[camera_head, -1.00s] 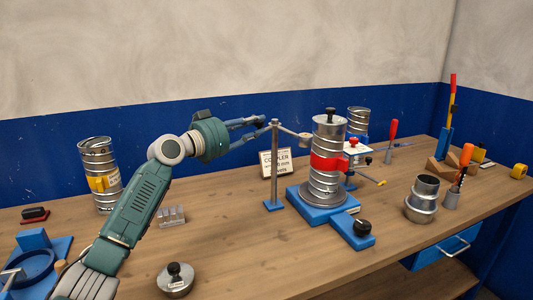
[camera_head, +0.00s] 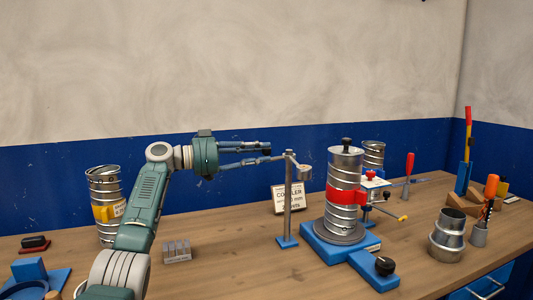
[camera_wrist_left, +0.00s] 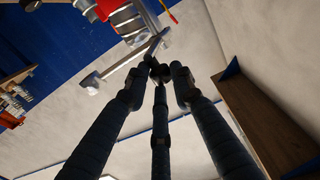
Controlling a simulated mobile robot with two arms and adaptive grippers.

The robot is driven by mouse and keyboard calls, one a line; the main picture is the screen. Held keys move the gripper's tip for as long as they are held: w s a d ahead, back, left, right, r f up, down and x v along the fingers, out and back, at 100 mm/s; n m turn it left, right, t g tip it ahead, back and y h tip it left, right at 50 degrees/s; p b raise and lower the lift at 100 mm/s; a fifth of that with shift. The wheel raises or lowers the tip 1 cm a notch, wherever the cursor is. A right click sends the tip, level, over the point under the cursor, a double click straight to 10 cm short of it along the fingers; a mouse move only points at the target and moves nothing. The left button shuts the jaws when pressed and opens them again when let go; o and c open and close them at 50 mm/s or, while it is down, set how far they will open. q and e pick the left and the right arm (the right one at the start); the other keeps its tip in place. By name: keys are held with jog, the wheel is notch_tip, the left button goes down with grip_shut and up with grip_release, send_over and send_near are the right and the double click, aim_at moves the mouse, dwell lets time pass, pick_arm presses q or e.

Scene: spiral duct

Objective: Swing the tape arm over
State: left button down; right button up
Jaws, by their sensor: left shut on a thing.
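The tape arm (camera_head: 297,164) is a short grey bar on top of a thin upright post (camera_head: 288,205) with a blue foot. Its round end (camera_head: 304,173) points right and toward me, apart from the spiral duct (camera_head: 343,170), which has a red band and stands on a blue base. My left gripper (camera_head: 272,152) is at the post top, left of the duct. In the left wrist view its fingers (camera_wrist_left: 160,72) close together at one end of the tape arm (camera_wrist_left: 125,62). The exact grip is hard to see. My right gripper is out of view.
A sign card (camera_head: 285,198) stands behind the post. A black knob (camera_head: 385,266) sits on the base's front block. A metal reducer (camera_head: 447,235) is at the right, and a duct can with a yellow label (camera_head: 104,205) at the left. The front middle of the table is clear.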

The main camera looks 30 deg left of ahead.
pick_arm(q)
jog(key=shift+a+r, duration=0.25)
jog(key=shift+r, duration=0.1)
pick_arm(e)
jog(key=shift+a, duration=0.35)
pick_arm(q)
jog(key=c, duration=1.6)
grip_release()
jog(key=shift+o, duration=0.3)
jog(key=shift+f, duration=0.15)
jog(key=v, duration=0.7)
jog(key=shift+s, duration=0.2)
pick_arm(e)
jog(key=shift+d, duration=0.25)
pick_arm(q)
jog(key=shift+a, duration=0.1)
